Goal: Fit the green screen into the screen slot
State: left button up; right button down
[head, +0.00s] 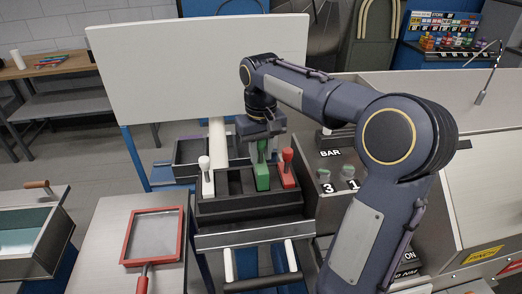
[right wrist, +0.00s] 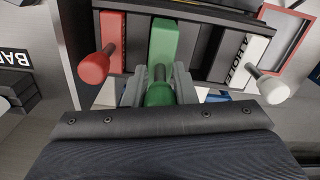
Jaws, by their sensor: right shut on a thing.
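The green screen (head: 262,178) stands in a dark rack (head: 250,211) in the head view, next to a red one. Its green top edge (right wrist: 163,42) and green handle (right wrist: 158,95) also show in the right wrist view. My right gripper (head: 262,140) is above the rack, its jaws (right wrist: 158,88) shut on the green handle. The lower part of the green screen is hidden in the rack. I cannot make out the screen slot for certain. My left gripper is not in view.
A red-handled screen (head: 288,178) stands close right of the green one, and a white-handled one (head: 206,180) stands to the left. A red-framed screen (head: 152,237) lies on a bench at left. A large white panel (head: 190,65) rises behind the rack.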

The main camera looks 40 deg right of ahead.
aim_at(261, 141)
jog(key=shift+f+b, duration=1.4)
jog(key=shift+f, duration=0.85)
jog(key=c, duration=1.1)
grip_release()
notch_tip(261, 141, up, 8)
jog(key=shift+f, duration=0.1)
